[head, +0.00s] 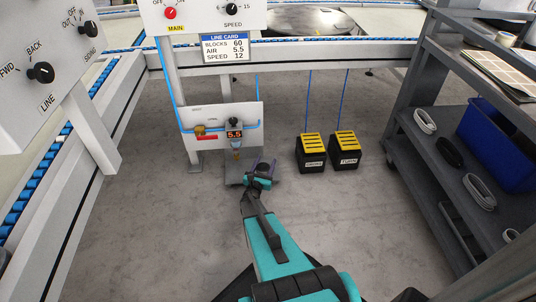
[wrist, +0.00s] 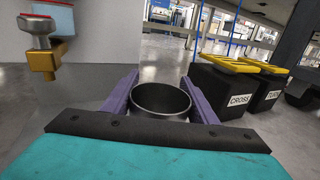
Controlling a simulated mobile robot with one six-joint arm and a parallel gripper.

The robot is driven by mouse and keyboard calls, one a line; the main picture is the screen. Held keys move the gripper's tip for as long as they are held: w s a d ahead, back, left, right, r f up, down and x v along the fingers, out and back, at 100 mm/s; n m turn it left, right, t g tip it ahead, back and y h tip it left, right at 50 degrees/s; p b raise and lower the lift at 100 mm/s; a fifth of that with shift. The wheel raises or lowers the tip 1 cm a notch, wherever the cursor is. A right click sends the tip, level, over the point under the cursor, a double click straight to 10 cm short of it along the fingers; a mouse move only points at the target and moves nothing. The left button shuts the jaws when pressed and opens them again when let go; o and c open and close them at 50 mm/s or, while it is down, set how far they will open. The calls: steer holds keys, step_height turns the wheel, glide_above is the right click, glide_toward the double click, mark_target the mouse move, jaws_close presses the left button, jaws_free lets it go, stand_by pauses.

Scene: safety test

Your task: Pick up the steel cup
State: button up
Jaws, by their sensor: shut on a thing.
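The steel cup (wrist: 161,113) is upright in the wrist view, its round dark opening facing up. The purple fingers of my gripper (wrist: 161,97) close on its left and right sides. In the head view, my gripper (head: 263,167) is low, in front of the white panel (head: 195,119). The cup is too small and too covered to make out there. The cup's base is hidden behind the teal front of my gripper in the wrist view, so I cannot tell whether it touches anything below.
Two black boxes with yellow tops (head: 310,152) (head: 345,149) stand on the floor right of my gripper. A valve with a brass fitting (wrist: 42,60) is close on the left. A dark shelf cart (head: 455,150) stands at the right. Grey floor lies open between.

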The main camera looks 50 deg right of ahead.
mark_target(261, 173)
steer(key=p+v, duration=0.2)
steer(key=v, duration=0.8)
steer(key=shift+a, duration=0.1)
